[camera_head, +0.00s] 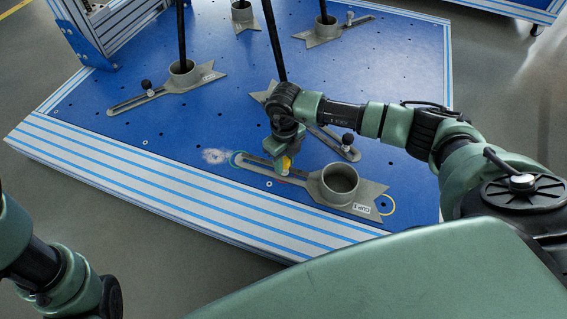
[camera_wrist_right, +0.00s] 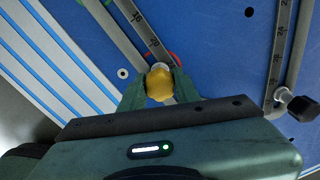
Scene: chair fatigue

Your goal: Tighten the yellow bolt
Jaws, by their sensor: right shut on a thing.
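The yellow bolt (camera_head: 286,163) sits in the slot of a grey slotted bracket (camera_head: 363,192) on the blue platform. In the right wrist view the yellow bolt head (camera_wrist_right: 159,83) lies between the two green fingers of my right gripper (camera_wrist_right: 153,90), which touch it from both sides. In the head view my right gripper (camera_head: 285,155) points down over the bolt and hides part of it. My left arm shows at the lower left, but its gripper is not in view.
The bracket has an open round cup (camera_head: 340,178). Other brackets with black knobs (camera_head: 347,140) and upright dark poles (camera_head: 275,45) stand farther back. The blue platform (camera_head: 180,125) has a striped front edge (camera_head: 150,185). A worn pale patch (camera_head: 215,156) lies left of the bracket.

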